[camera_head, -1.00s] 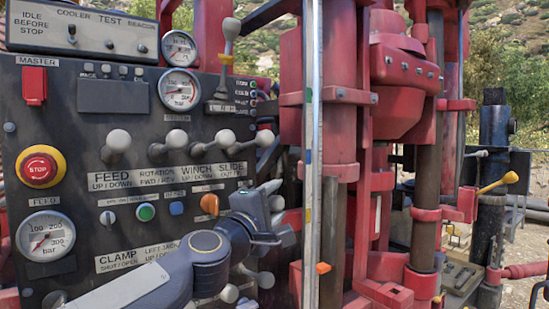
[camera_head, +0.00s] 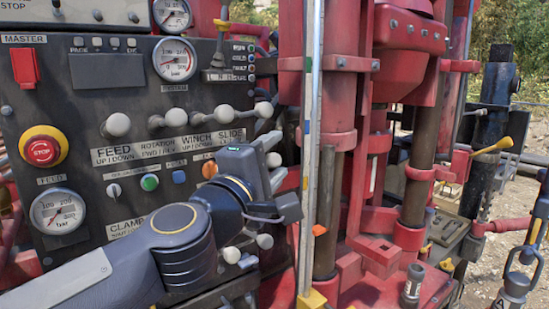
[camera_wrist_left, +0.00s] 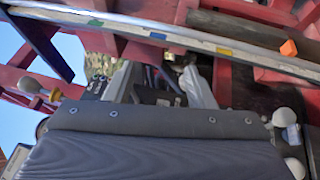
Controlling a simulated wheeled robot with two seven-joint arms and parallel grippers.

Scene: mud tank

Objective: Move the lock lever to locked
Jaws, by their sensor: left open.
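A lever with an orange band (camera_head: 221,32) stands upright on a small plate at the panel's upper right. It looks like the lock lever, but I cannot read its plate clearly; its top is cut off. My left gripper (camera_head: 276,160) is open and empty, in front of the panel's right edge, below and to the right of this lever and apart from it. In the left wrist view the open fingers (camera_wrist_left: 160,80) point away, with a pale-knobbed lever (camera_wrist_left: 36,88) at the left. My right gripper is not in view.
The control panel (camera_head: 95,110) carries a row of knobbed levers, including the slide lever (camera_head: 263,109) just above my gripper. A pale vertical rail (camera_head: 310,150) and red mast (camera_head: 345,100) stand close to the right. A yellow-handled lever (camera_head: 495,146) is further right.

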